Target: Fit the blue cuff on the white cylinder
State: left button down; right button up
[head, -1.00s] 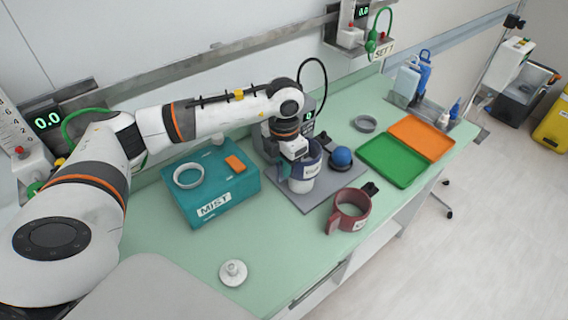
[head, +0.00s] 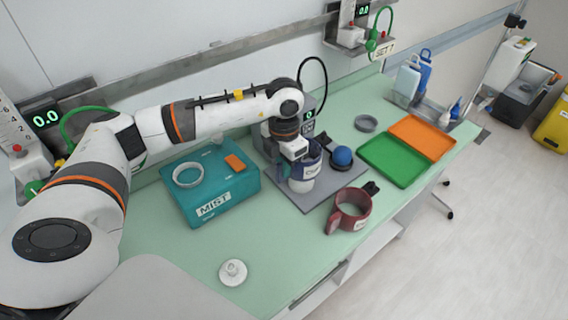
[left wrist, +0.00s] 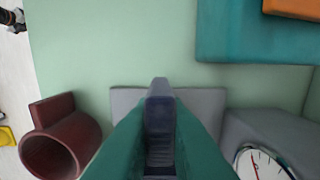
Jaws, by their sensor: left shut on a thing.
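The blue cuff (head: 312,164) is at the gauge stand in the head view, with a pale label on its front. The white cylinder (head: 303,186) shows below the cuff's lower edge. The cuff appears to surround its upper part; how far down it sits I cannot tell. My left gripper (head: 291,168) points down and is shut on the blue cuff's rim at its left side. In the left wrist view, the teal fingers (left wrist: 160,125) close on a dark blue edge of the cuff (left wrist: 160,98), hiding the cylinder. My right gripper is not in view.
A dark red cuff (head: 353,207) lies at the grey base plate's (head: 318,203) right front edge. A blue ball (head: 342,156) stands right of the cylinder. A teal MIST box (head: 222,205) is at left, green and orange trays (head: 397,162) at right.

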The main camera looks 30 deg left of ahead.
pick_arm(q)
jog(key=shift+f+b, duration=0.85)
jog(key=shift+f, duration=0.25)
jog(key=shift+s+d+f+b, duration=0.1)
jog(key=shift+d+f+b, duration=0.1)
jog(key=shift+f+b, duration=0.3)
jog(key=shift+s+d+f+b, duration=0.1)
jog(key=shift+d+f+b, duration=0.1)
jog(key=shift+f+b, duration=0.25)
jog(key=shift+s+d+f+b, duration=0.15)
jog(key=shift+d+f+b, duration=0.1)
jog(key=shift+f+b, duration=0.25)
jog(key=shift+f, duration=0.1)
jog(key=shift+d+f+b, duration=0.1)
jog(key=shift+f+b, duration=0.25)
jog(key=shift+b, duration=0.05)
jog(key=shift+a+f+b, duration=0.25)
jog(key=shift+f+b, duration=0.1)
jog(key=shift+b, duration=0.1)
dwell(0.7)
jog(key=c, duration=1.3)
grip_release()
jog(key=shift+a, duration=0.1)
jog(key=shift+c, duration=0.2)
